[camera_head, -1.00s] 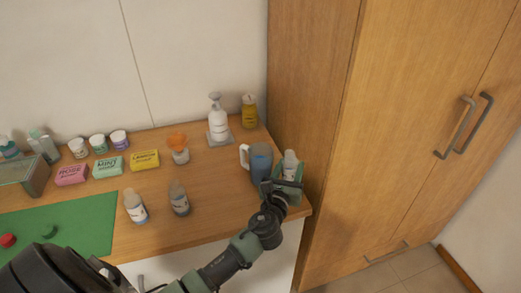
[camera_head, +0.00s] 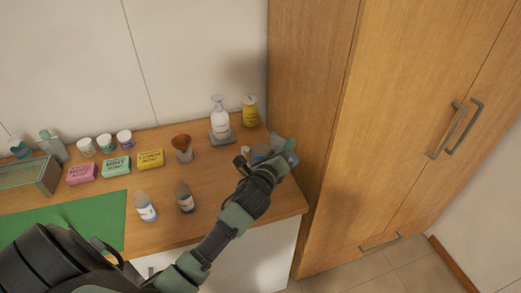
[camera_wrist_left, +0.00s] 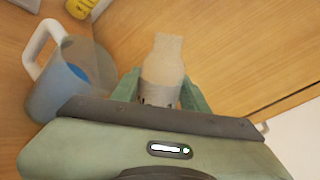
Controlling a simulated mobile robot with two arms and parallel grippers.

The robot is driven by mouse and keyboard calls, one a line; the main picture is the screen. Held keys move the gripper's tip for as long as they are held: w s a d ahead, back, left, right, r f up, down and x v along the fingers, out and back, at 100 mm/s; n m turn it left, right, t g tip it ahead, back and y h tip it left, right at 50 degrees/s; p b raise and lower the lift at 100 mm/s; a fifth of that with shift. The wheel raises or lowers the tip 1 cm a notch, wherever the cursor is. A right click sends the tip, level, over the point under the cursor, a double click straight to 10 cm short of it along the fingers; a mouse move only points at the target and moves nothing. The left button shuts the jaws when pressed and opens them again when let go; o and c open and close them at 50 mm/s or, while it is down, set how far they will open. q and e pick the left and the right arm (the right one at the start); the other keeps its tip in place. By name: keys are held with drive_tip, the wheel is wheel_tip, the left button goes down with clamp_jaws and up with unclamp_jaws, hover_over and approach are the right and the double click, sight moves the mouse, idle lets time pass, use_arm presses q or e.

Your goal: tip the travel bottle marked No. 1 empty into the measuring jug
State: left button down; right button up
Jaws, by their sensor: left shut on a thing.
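My left gripper (camera_head: 279,152) is shut on a pale travel bottle (camera_wrist_left: 163,68), which stands between its green fingers in the left wrist view. The bottle's label is mostly covered, so its number cannot be read. The measuring jug (camera_wrist_left: 82,78), translucent with a white handle and blue inside, is just left of the bottle there. In the head view my wrist hides most of the jug, with only a bit of blue showing. I see no stream between bottle and jug. My right gripper is not in view.
Two more small bottles, one (camera_head: 145,207) and another (camera_head: 185,197), stand near the front edge. Soap boxes line the left. The wooden cabinet (camera_head: 312,100) closes off the right.

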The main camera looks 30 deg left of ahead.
use_arm(q)
drive_tip(key=shift+w+d+f+n+h+b, duration=0.15)
drive_tip(key=shift+f+n+h+b, duration=0.2)
drive_tip(key=shift+f+n, duration=0.35)
drive_tip(key=shift+r+n, duration=0.2)
drive_tip(key=shift+n, duration=0.2)
drive_tip(key=shift+r, duration=0.3)
drive_tip(key=shift+d+r+n, duration=0.1)
drive_tip(key=shift+r+n, duration=0.05)
drive_tip(key=shift+n, duration=0.35)
drive_tip(key=shift+h, duration=0.25)
wheel_tip(320, 180, down, 3)
drive_tip(key=n+b, duration=0.1)
drive_tip(key=b, duration=0.1)
drive_tip(key=shift+d+r+n+b, duration=0.15)
drive_tip(key=shift+n+b, duration=0.25)
drive_tip(key=r+p, duration=0.2)
drive_tip(key=p, duration=0.1)
drive_tip(key=shift+a+r, duration=0.25)
drive_tip(key=shift+a, duration=0.05)
drive_tip(key=shift+a+n, duration=0.15)
drive_tip(key=shift+n, duration=0.25)
drive_tip(key=shift+a+r+h+p, duration=0.1)
drive_tip(key=shift+r+h+p, duration=0.15)
drive_tip(key=shift+h+p, duration=0.2)
